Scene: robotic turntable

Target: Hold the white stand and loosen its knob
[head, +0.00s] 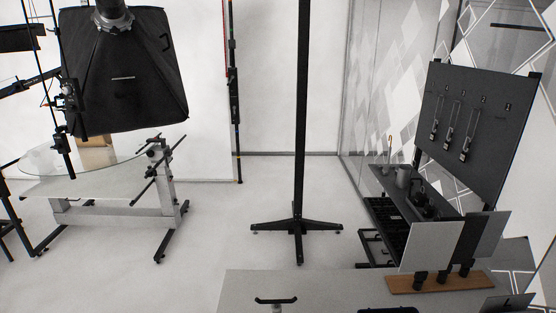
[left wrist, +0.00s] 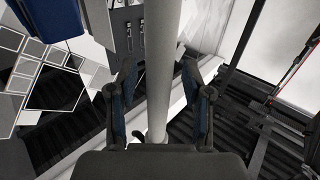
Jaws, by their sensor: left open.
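A pale grey-white pole (left wrist: 160,40), seemingly the white stand, runs down the middle of the left wrist view. My left gripper (left wrist: 159,85) is open, with one blue-padded finger on each side of the pole and a visible gap on both sides. The pole's lower end is hidden behind the dark gripper body. In the head view, a black T-shaped handle on a short pale post (head: 276,302) shows at the bottom edge; I cannot tell whether it belongs to the stand. No knob is clearly visible. Neither gripper shows in the head view.
A grey tabletop (head: 240,288) fills the bottom of the head view. A black pole on a several-legged base (head: 298,228) stands beyond it. A dark tool board (head: 475,120) and shelf are right; a glass-topped table (head: 115,190) and black softbox (head: 122,75) are left.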

